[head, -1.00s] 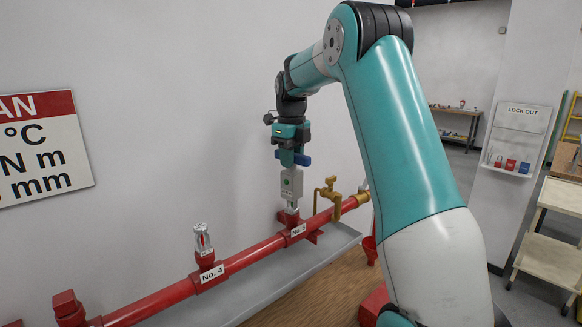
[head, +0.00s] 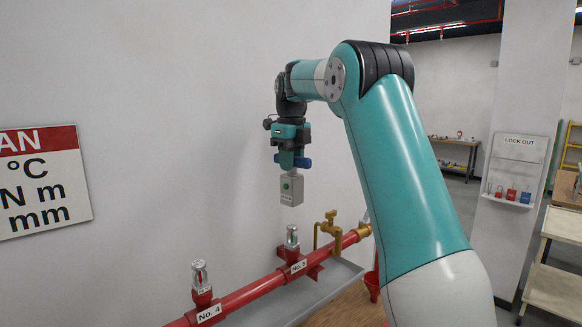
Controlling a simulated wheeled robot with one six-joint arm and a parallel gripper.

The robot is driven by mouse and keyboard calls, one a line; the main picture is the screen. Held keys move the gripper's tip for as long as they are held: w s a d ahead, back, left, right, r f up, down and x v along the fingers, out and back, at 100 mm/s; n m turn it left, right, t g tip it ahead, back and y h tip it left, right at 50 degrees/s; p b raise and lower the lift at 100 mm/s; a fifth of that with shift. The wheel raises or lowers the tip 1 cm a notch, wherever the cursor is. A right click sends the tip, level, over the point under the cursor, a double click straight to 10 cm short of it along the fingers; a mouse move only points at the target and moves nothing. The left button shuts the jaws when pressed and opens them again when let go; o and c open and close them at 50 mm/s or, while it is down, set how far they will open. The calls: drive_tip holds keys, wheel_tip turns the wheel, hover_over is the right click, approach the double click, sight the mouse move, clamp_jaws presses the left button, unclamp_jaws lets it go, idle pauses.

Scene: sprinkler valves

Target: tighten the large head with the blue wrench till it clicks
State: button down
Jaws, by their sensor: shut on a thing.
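My gripper (head: 291,157) is shut on the blue wrench (head: 304,162), whose blue part shows between and beside the fingers. A grey box with a green dot (head: 291,189) hangs below the wrench, seemingly part of it. The tool is in the air above the sprinkler head at No. 3 (head: 292,238), with a clear gap between them. That head stands upright on the red pipe. Another silvery head with a red bulb (head: 200,275) stands upright at No. 4, nearer to me. I cannot tell from their looks which is the large one.
The red pipe (head: 245,295) runs along the wall above a grey ledge (head: 340,276). A brass valve (head: 328,228) sits on the pipe just right of No. 3. A wall sign (head: 42,182) is at left. A lockout board (head: 515,170) and a cart (head: 550,270) are at right.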

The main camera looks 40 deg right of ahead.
sight(292, 174)
drive_tip(key=shift+r, duration=0.1)
drive_tip(key=shift+r+n, duration=0.3)
drive_tip(key=shift+r, duration=0.65)
drive_tip(key=shift+f, duration=0.2)
drive_tip(key=shift+f+b, duration=2)
drive_tip(key=shift+f, duration=1.35)
drive_tip(key=shift+p, duration=0.85)
drive_tip(key=shift+f, duration=0.1)
drive_tip(key=shift+f+b, duration=2.3)
drive_tip(key=shift+f, duration=1.3)
